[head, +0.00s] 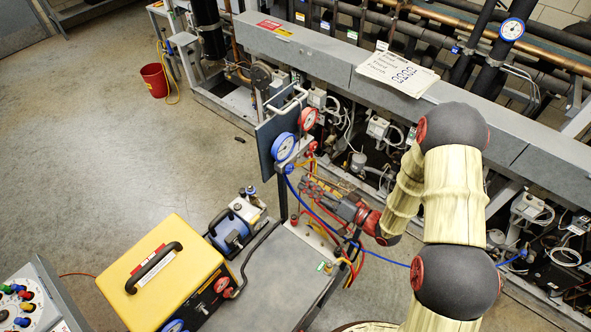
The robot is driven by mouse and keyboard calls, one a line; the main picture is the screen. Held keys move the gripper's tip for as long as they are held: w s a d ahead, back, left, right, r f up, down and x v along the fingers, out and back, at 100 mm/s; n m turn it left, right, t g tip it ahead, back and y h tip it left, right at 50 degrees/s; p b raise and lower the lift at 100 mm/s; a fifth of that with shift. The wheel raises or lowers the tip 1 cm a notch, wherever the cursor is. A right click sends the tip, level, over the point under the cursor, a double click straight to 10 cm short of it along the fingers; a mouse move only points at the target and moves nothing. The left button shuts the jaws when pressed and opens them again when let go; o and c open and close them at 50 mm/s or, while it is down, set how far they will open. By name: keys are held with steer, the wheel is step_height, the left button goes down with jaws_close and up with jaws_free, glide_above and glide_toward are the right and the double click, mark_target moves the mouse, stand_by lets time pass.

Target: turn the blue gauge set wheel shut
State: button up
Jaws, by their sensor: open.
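The gauge set stands on a post at the back edge of the grey cart, in front of a dark panel. Its blue gauge (284,147) is on the left and its red gauge (309,119) on the right. A small blue wheel (288,169) shows just below the blue gauge, and a small red wheel (313,146) below the red one. My gripper (306,185) is open, reaching in from the right, with its fingertips below and slightly right of the blue wheel. It appears empty; I cannot tell the depth gap to the wheel.
Blue, red and yellow hoses hang around my gripper, and a blue hose (400,264) runs right. A yellow case (160,275) stands left. The compressor rack (340,70) is behind. Floor at left is open.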

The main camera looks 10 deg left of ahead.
mark_target(291, 170)
steer(key=p+x, duration=0.1)
steer(key=x, duration=0.6)
steer(key=shift+a, duration=0.1)
steer(key=shift+c, duration=0.6)
steer(key=c, duration=1)
